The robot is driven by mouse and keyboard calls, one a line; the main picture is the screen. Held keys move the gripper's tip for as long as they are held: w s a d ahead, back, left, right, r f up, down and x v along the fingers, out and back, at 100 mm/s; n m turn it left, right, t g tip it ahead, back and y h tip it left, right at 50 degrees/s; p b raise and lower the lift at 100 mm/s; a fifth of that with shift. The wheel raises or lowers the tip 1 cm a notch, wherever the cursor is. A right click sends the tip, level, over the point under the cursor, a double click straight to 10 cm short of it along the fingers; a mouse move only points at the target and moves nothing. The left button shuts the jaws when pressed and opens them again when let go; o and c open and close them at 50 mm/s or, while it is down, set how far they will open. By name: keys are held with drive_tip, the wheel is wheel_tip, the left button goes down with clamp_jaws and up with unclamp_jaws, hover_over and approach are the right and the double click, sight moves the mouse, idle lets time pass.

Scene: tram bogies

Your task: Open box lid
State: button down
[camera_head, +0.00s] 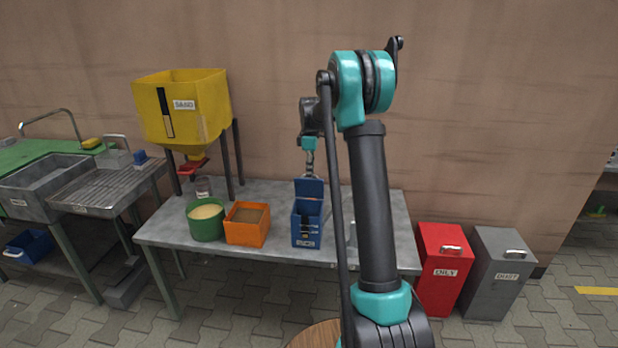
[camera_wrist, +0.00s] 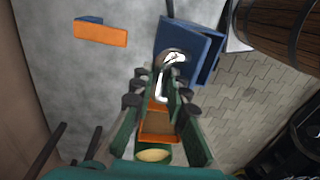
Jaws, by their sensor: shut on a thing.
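The blue box (camera_head: 306,232) stands on the grey table, with its front label facing me. Its lid (camera_head: 309,188) is raised and stands roughly upright at the back, so the box's top is open. My gripper (camera_head: 310,176) points down at the lid's top edge. In the wrist view a white bent handle (camera_wrist: 163,88) lies between the fingers of my gripper (camera_wrist: 160,82), in front of the blue box (camera_wrist: 188,40). My gripper is shut on this handle. The fingers hide part of the handle, and its joint with the lid is unclear.
An orange box (camera_head: 247,224) and a green pot (camera_head: 206,222) stand left of the blue box on the table (camera_head: 270,190). The yellow sand hopper (camera_head: 182,108) is behind them. A red bin (camera_head: 442,270) and a grey bin (camera_head: 497,275) stand right of the table.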

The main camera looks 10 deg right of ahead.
drive_tip(key=shift+w+d+f+g, duration=0.1)
drive_tip(key=shift+w+d+g, duration=0.05)
drive_tip(key=shift+w+g, duration=0.25)
drive_tip(key=shift+w+d+f+g, duration=0.1)
drive_tip(key=shift+w+d+g, duration=0.05)
drive_tip(key=shift+w+g, duration=0.2)
drive_tip(key=shift+w+y, duration=0.1)
drive_tip(key=shift+y, duration=0.2)
drive_tip(key=c, duration=1.5)
unclamp_jaws()
drive_tip(key=shift+r, duration=0.15)
drive_tip(key=v, duration=1.1)
drive_tip(key=shift+w+r, duration=0.1)
drive_tip(key=shift+r, duration=0.25)
